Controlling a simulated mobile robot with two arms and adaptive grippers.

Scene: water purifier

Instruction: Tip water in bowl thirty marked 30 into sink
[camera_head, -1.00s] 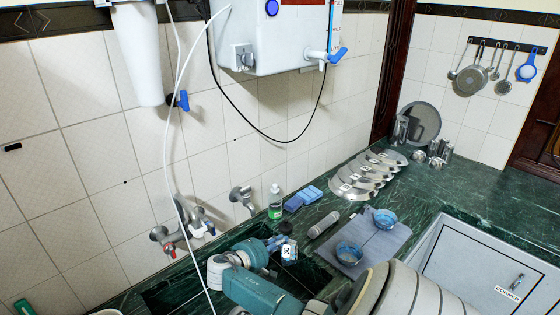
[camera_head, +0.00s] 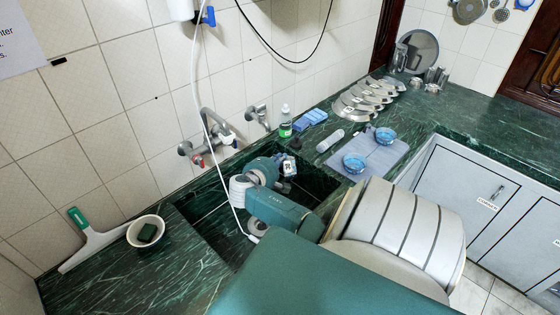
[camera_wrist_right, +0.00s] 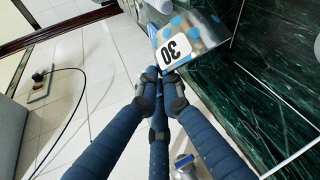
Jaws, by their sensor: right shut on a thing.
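My right gripper (camera_head: 280,165) is over the green marble sink (camera_head: 215,225), near its back right part. The bowl looks tilted, with the label slanted. Whether water is in it I cannot tell. My own arm hides much of the sink. My left gripper is not in view.
Two blue bowls (camera_head: 354,162) (camera_head: 385,135) rest on a grey mat (camera_head: 380,155) right of the sink. A green bottle (camera_head: 285,123) and taps (camera_head: 205,140) stand behind it.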

